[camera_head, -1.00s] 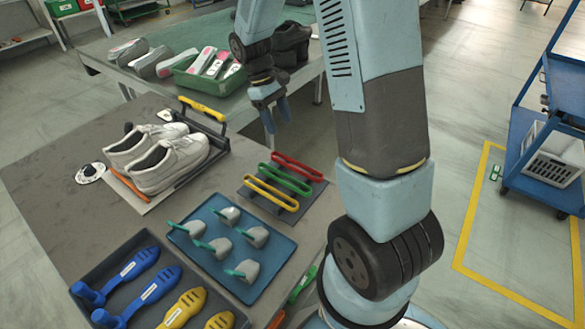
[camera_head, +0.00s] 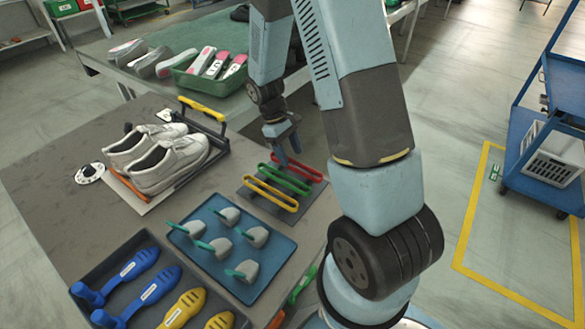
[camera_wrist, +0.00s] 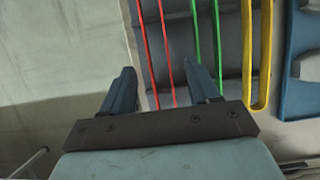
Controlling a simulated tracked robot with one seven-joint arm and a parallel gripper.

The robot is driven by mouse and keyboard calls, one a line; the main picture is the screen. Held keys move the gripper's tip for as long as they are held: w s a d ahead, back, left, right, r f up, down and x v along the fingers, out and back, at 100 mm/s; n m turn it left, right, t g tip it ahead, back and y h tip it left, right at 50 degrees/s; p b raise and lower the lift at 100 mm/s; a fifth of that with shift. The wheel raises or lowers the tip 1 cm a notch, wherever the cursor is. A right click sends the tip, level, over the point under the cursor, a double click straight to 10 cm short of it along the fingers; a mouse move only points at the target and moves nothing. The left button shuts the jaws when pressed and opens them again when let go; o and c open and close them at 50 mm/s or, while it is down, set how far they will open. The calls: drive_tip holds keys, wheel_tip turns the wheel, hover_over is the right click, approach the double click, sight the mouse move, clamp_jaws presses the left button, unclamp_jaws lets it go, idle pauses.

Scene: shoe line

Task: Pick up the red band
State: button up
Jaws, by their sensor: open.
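The red band (camera_head: 311,174) is a long narrow loop at the far right of a row of three on a dark grey tray (camera_head: 252,193). The green band (camera_head: 284,180) lies in the middle and the yellow band (camera_head: 270,193) at the left. My gripper (camera_head: 288,158) is open and empty, pointing down above the far end of the red band. In the wrist view, both strands of the red band (camera_wrist: 167,60) run between the open fingertips (camera_wrist: 162,72). The right finger is close to the green band (camera_wrist: 196,35). Contact cannot be told.
White shoes (camera_head: 165,160) on a stand are left of the tray. A blue tray (camera_head: 250,287) with several grey pieces stands in front, beside a dark tray (camera_head: 95,265) of blue and yellow shoe forms. A green bin (camera_head: 192,85) sits on the back table.

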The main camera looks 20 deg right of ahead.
drive_tip(key=shift+x, duration=1.55)
drive_tip(key=c, duration=1.1)
drive_tip(key=shift+r, duration=0.1)
